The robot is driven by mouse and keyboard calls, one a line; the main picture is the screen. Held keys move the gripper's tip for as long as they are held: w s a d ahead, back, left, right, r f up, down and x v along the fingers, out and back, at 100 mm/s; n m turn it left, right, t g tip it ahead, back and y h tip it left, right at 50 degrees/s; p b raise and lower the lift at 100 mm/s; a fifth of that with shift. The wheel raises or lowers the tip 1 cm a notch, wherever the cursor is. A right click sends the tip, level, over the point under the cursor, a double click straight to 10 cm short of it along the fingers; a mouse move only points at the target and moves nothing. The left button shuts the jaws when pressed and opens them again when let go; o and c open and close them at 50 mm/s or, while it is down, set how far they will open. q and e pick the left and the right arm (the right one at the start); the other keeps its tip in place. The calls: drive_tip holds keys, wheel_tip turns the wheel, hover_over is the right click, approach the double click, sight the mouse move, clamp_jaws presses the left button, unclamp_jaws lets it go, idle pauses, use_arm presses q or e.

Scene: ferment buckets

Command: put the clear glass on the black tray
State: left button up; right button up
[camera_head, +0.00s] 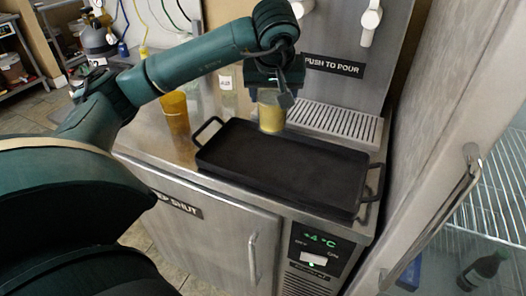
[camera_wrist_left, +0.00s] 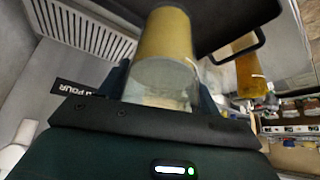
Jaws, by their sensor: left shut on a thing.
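My left gripper (camera_head: 271,92) is shut on the clear glass (camera_head: 271,114), which looks pale yellow; I cannot tell tint from contents. The glass is held roughly upright over the back edge of the black tray (camera_head: 280,162); I cannot tell how far above it is. In the left wrist view the glass (camera_wrist_left: 165,50) sits between the fingers, with part of the dark tray (camera_wrist_left: 215,20) beyond. The tray is rectangular, has a handle at each end, lies on the steel counter and looks empty. My right gripper is not in view.
An amber glass (camera_head: 174,112) stands left of the tray, with a labelled clear container (camera_head: 227,88) behind it. A drip grate (camera_head: 335,122) and dispenser panel (camera_head: 350,40) are behind the tray.

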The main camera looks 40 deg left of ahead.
sight(273, 115)
use_arm(q)
wheel_tip(273, 115, down, 6)
drive_tip(key=shift+w+r, duration=0.1)
drive_tip(key=shift+r, duration=0.15)
wheel_tip(273, 115, down, 4)
drive_tip(key=shift+f, duration=0.1)
drive_tip(key=shift+f, duration=0.2)
drive_tip(key=o, duration=1.4)
